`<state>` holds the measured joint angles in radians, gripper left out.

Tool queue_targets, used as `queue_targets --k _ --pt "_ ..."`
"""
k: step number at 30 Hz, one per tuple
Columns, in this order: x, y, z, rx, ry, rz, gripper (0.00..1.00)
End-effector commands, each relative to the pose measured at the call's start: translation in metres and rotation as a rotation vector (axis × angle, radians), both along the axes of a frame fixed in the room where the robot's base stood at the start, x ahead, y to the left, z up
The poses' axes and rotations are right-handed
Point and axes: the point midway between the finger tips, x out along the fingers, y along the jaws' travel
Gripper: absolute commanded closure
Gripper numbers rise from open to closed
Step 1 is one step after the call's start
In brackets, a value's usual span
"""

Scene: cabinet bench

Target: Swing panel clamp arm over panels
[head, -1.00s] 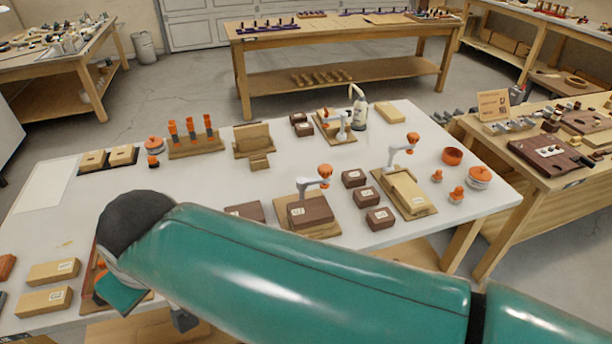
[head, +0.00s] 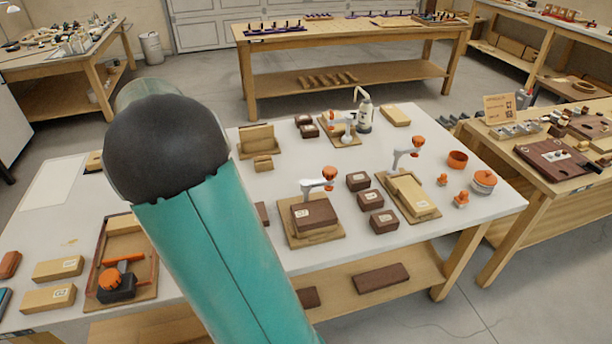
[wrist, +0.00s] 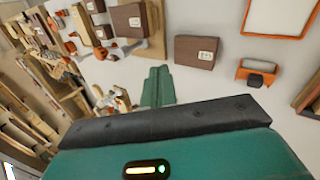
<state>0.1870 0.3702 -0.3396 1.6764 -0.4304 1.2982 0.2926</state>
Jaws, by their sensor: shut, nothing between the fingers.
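A white clamp arm with an orange knob (head: 318,185) stands at the back edge of a wooden base. Dark brown panels (head: 312,214) lie on that base in front of it. A second clamp arm (head: 408,154) stands behind light wood panels (head: 412,196) on another base to the right. A third, smaller clamp arm (head: 344,122) stands farther back. I cannot tell which clamp is the task's. My gripper (wrist: 158,85) shows in the wrist view, shut and empty above the white table. My own arm hides it in the head view.
A loose dark brown block (wrist: 197,52) lies close to the fingertips. Three dark blocks (head: 370,199) lie between two clamp bases. A wooden tray with a black and orange fixture (head: 118,280) lies at the table's left front.

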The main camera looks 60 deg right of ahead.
Motion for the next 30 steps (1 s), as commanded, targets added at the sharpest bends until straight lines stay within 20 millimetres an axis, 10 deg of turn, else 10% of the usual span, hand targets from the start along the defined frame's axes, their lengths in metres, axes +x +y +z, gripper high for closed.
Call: queue_targets --k 15,30 --pt "-0.007 -0.163 -0.092 -0.432 0.485 -0.263 1.00" --pt "-0.012 -0.213 -0.148 -0.725 0.727 -0.294 1.00"
